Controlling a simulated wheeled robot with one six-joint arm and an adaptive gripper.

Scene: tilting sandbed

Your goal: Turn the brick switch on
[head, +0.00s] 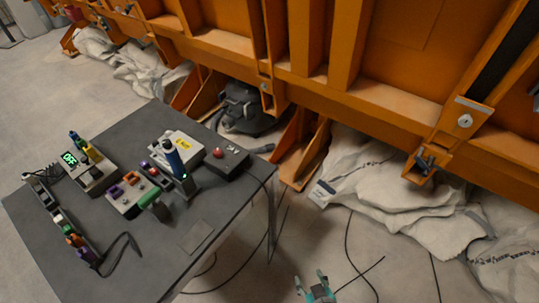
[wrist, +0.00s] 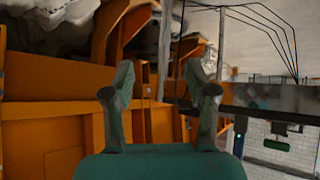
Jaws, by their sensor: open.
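I cannot tell for sure which device carries the brick switch. On the dark grey table (head: 198,235) stands a box with a green lit display (head: 69,159) that seems to read OFF. Beside it is a box with purple and orange parts (head: 132,192), and a dark upright piece with a blue top (head: 176,162). A dark box with a red button (head: 218,153) stands near the table's far right edge. My gripper (head: 311,277) is right of the table, apart from everything on it. In the wrist view my gripper (wrist: 160,70) is open and empty, facing orange steelwork.
A white box with a yellow label (head: 184,143) and a row of coloured plugs (head: 72,238) are also on the table. A large orange steel frame (head: 290,85) runs behind. White sacks (head: 400,195) and black cables lie on the floor. The table's front right surface is mostly clear.

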